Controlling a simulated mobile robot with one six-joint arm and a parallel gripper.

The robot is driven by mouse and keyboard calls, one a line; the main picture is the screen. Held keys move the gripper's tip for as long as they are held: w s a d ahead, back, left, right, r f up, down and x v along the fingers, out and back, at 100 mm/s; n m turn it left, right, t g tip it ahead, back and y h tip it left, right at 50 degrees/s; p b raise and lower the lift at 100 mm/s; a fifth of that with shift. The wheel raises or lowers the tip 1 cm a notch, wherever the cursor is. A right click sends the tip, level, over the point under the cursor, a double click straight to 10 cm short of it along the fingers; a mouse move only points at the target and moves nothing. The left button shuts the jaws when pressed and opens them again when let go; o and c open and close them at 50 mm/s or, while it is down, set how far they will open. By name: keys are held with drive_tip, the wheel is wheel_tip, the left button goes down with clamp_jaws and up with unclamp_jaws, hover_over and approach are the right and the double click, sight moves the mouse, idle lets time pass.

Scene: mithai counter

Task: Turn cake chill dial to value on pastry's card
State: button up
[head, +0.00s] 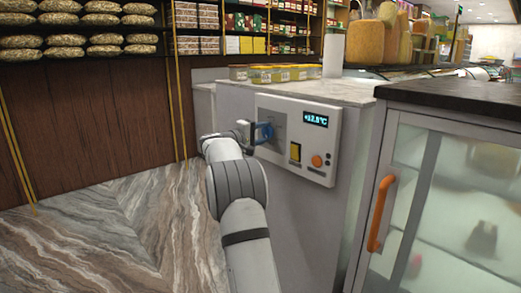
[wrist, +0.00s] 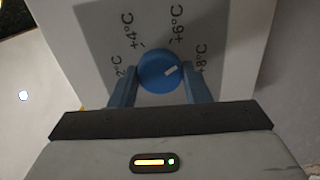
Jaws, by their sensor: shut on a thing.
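The blue round dial (wrist: 158,74) sits on a pale panel with printed marks; 2°C and +4°C are on its left, +6°C and +8°C on its right. Its white pointer mark lies right of centre, slanting up to the right, roughly toward the +8°C side. My gripper (wrist: 160,88) is shut on the dial, one blue-grey finger on each side. In the head view the dial (head: 265,133) shows at the left of the control panel (head: 289,118), partly hidden by my gripper (head: 255,133). I see no readable pastry card.
The panel has a lit display (head: 315,119) reading about +12°C, a yellow switch (head: 295,152) and an orange knob (head: 317,161). A glass-doored cabinet (head: 450,190) with an orange handle (head: 381,213) stands at right. Yellow-lidded boxes (head: 275,74) lie on the counter. The floor at left is clear.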

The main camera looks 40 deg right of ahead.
drive_tip(key=m+b, duration=0.3)
drive_tip(key=b, duration=0.1)
drive_tip(key=shift+d, duration=0.1)
drive_tip(key=shift+r+m+b, duration=0.2)
drive_tip(key=shift+m+b, duration=0.95)
drive_tip(key=shift+m, duration=0.05)
drive_tip(key=shift+r, duration=0.1)
drive_tip(key=o, duration=1)
drive_tip(key=shift+c, duration=0.2)
drive_tip(key=shift+f, duration=0.2)
